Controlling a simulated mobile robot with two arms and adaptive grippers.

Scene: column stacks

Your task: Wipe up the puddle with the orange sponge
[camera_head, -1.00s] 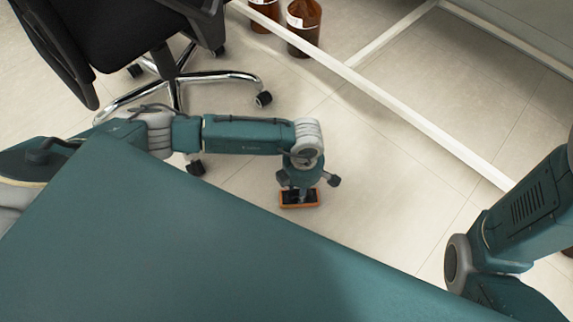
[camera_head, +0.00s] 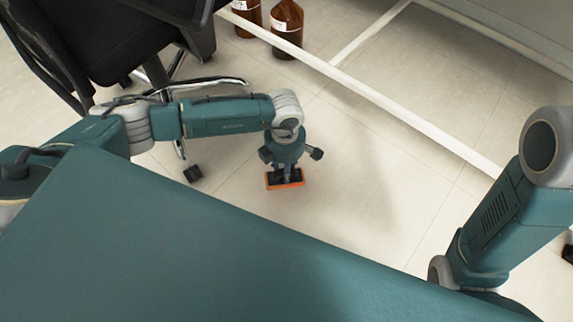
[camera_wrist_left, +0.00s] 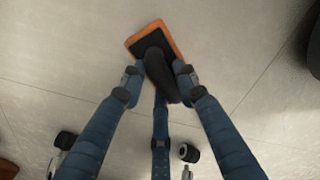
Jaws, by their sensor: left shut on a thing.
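The orange sponge (camera_head: 285,185) has a black top with a dark grip. It is low over the floor, just beyond my teal body; I cannot tell whether it touches the floor. My left gripper (camera_head: 286,170) points down and is shut on it. In the left wrist view the sponge (camera_wrist_left: 143,35) is tilted beyond the blue fingers of my left gripper (camera_wrist_left: 160,78), which close around the dark grip. No puddle can be made out on the pale floor. My right arm shows at the right, but its gripper is out of view.
A black office chair (camera_head: 110,40) on chrome legs with casters stands at the upper left, close to my left arm. Brown bottles (camera_head: 287,30) stand behind a white frame bar (camera_head: 360,90) running across the floor. The tiled floor (camera_head: 350,170) right of the sponge is clear.

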